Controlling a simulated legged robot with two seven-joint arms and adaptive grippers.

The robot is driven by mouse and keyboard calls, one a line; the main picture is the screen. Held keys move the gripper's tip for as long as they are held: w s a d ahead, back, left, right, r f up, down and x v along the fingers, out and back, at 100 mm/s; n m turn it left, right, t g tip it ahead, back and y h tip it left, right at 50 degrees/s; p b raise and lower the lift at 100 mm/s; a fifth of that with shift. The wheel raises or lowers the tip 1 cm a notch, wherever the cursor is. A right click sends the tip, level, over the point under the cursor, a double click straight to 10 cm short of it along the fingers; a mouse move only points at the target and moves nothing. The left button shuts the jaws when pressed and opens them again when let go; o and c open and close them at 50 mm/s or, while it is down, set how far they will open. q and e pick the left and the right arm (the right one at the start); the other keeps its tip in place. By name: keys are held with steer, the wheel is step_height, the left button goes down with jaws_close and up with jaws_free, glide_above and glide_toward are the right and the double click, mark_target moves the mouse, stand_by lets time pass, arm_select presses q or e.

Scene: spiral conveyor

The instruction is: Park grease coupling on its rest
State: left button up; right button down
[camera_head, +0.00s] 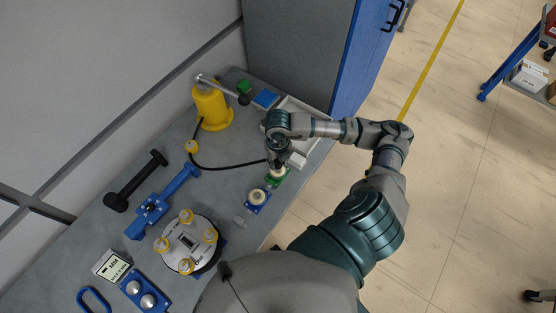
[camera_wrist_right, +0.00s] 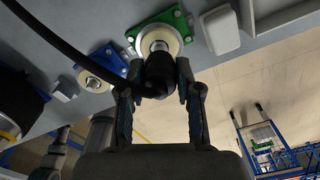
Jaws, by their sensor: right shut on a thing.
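My right gripper (camera_head: 277,160) is shut on the black grease coupling (camera_wrist_right: 160,76), whose black hose (camera_wrist_right: 66,45) runs off to the upper left in the right wrist view. The coupling lines up with the cream ring and metal nipple of the green-plated fitting (camera_wrist_right: 160,38). Whether it touches the nipple or is just apart, I cannot tell. In the head view the green-plated fitting (camera_head: 277,178) shows just below the gripper, and the coupling is mostly hidden by it. A similar blue-plated fitting (camera_head: 258,198) is beside it, empty. My left gripper is not in view.
The hose (camera_head: 230,167) leads from the yellow grease pump (camera_head: 211,106). A white tray (camera_head: 318,126) lies near the gripper. A round plate with yellow knobs (camera_head: 188,242), a blue tool (camera_head: 160,202) and a black bar (camera_head: 136,180) occupy the left bench.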

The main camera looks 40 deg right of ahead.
steer(key=shift+r+p, duration=1.2)
steer(key=shift+r, duration=0.85)
steer(key=c, duration=1.5)
jaws_free()
steer(key=shift+c, duration=1.2)
steer(key=w+a, duration=0.9)
steer(key=w, duration=0.6)
steer(key=w+a, duration=1)
steer(key=w, duration=0.5)
steer(key=shift+a+f, duration=0.15)
steer(key=shift+f, duration=0.05)
steer(key=shift+f, duration=0.1)
steer(key=shift+f, duration=2.85)
